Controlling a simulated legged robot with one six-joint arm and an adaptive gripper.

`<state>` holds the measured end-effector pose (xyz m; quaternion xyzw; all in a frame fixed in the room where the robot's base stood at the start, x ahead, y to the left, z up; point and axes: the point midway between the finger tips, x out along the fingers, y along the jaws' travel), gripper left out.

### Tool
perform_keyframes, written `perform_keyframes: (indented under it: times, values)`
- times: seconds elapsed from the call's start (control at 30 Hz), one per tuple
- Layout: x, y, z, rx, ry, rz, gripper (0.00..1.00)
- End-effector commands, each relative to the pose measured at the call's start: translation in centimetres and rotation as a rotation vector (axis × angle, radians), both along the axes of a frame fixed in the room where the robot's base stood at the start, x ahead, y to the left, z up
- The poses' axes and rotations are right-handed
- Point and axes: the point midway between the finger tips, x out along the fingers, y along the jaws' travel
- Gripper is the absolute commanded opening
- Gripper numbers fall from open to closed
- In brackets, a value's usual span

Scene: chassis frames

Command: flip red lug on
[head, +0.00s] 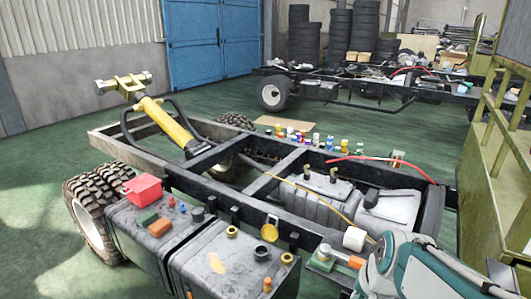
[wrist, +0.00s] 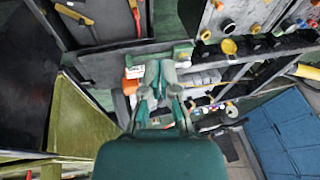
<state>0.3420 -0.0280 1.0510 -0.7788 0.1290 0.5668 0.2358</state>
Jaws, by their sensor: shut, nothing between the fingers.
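An orange-red lug (head: 345,258) sticks out from a small green-edged block (head: 321,259) on the chassis frame's near side, beside a white cylinder. I take it to be the red lug. In the wrist view, an orange-red part (wrist: 131,87) shows just left of my gripper (wrist: 160,66). The fingers are together and hold nothing. I cannot tell whether they touch the lug. In the head view my teal arm comes in from the lower right, close to the lug, and the fingertips are not clear.
Black tanks (head: 190,243) with caps, a red box (head: 143,189) and small parts stand left of the lug. A red hose (head: 385,160) and a yellow rod cross the frame. An olive railing (head: 500,130) stands at right. Green floor is open at the left.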

Motion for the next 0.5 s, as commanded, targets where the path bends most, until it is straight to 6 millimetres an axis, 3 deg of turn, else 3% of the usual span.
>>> perform_keyframes:
  times: [0.2, 0.4, 0.5]
  values:
    - [-4.7, 2.0, 3.6, -0.136, -0.097, 0.252, 0.00]
    - [-8.2, 2.8, 5.1, -0.242, -0.159, 0.421, 0.00]
    - [-9.0, 2.8, 5.4, -0.269, -0.171, 0.460, 0.00]
